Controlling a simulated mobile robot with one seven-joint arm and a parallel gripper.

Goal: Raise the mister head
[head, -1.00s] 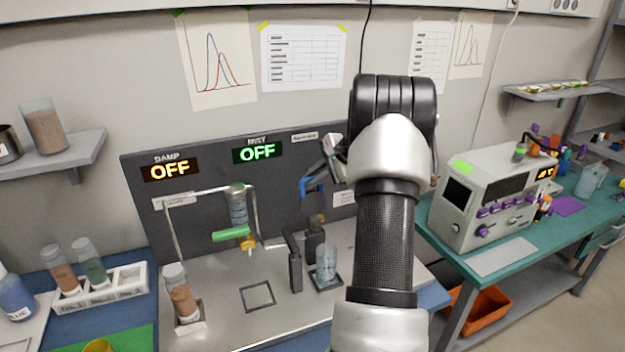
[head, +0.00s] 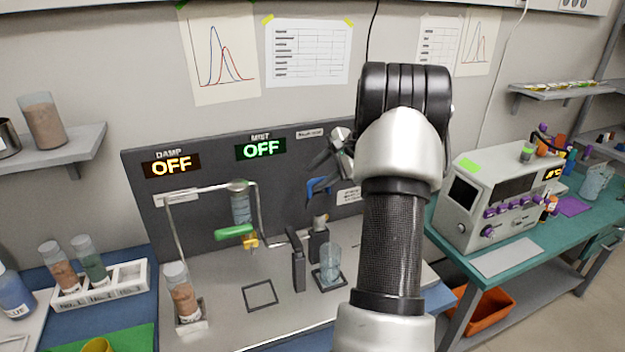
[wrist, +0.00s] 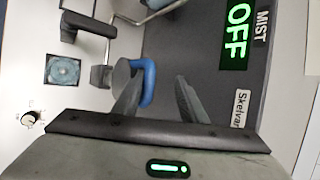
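A blue curved handle (head: 318,187) is in front of the dark back panel in the head view, above a short dark post. In the wrist view the blue handle (wrist: 149,82) curves beside a grey round head (wrist: 121,73), which I take for the mister head. My gripper (wrist: 158,88) is open, with its dark fingers on either side of the handle's line. Contact with the handle cannot be told. In the head view my gripper (head: 324,160) is just above the handle, partly hidden by my arm.
A clear beaker (head: 330,264) stands on a small pad beside a dark upright block (head: 297,262). A wire-framed column with a green handle (head: 234,232) stands to the left. The panel's MIST sign (head: 261,149) reads OFF. A filled tube (head: 180,292) stands front left.

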